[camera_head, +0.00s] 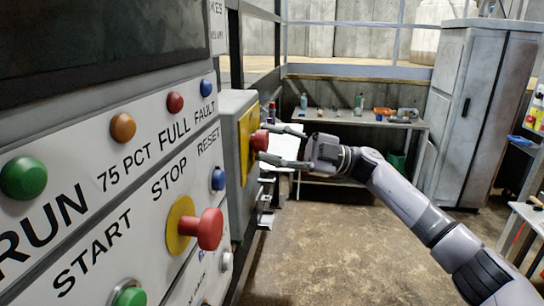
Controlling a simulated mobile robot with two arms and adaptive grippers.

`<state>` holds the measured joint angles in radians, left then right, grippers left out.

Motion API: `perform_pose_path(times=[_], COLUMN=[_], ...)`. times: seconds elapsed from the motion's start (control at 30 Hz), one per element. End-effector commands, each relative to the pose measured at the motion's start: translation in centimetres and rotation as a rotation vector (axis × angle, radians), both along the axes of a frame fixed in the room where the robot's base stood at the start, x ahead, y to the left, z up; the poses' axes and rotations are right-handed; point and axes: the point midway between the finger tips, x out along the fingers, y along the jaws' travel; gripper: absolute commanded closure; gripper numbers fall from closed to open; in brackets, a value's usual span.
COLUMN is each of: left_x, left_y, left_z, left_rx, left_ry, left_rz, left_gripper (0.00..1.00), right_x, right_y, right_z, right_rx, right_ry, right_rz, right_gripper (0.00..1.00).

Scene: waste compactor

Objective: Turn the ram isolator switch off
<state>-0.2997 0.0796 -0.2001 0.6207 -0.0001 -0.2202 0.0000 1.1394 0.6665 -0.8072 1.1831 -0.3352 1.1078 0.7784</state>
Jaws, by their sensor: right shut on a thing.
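The ram isolator switch is a red knob (259,141) on a yellow plate (245,143), on the side of a grey box (237,200) beyond the control panel. My right gripper (268,143) reaches in from the right, with one finger above the knob and one below it. It is shut on the red knob. The fingers hide part of the knob, and I cannot read its position. My left gripper is not in view.
The control panel (140,165) fills the left side, with a red stop button (209,229) sticking out towards the room. A workbench (345,119) with bottles and small items stands at the back. A grey cabinet (481,105) is at right. The middle floor is clear.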

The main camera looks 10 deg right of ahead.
Motion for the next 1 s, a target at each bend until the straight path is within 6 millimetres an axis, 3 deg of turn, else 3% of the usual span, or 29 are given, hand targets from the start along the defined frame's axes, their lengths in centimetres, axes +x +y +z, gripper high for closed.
perform_pose_path(times=[0.1, 0.5, 1.0], left_x=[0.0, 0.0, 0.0], left_y=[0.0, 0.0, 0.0], left_z=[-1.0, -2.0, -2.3], left_rx=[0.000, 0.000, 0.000], left_ry=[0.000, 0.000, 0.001], left_rz=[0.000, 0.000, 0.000], left_gripper=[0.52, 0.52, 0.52], right_x=[0.1, 0.2, 0.2], right_y=[0.0, -0.1, -0.1], right_z=[-0.1, 0.2, 0.3], right_rx=[-0.042, -0.153, -0.196], right_ry=[-0.101, -0.365, -0.466], right_rz=[-0.001, 0.000, 0.001], right_gripper=[0.89, 0.89, 0.89])
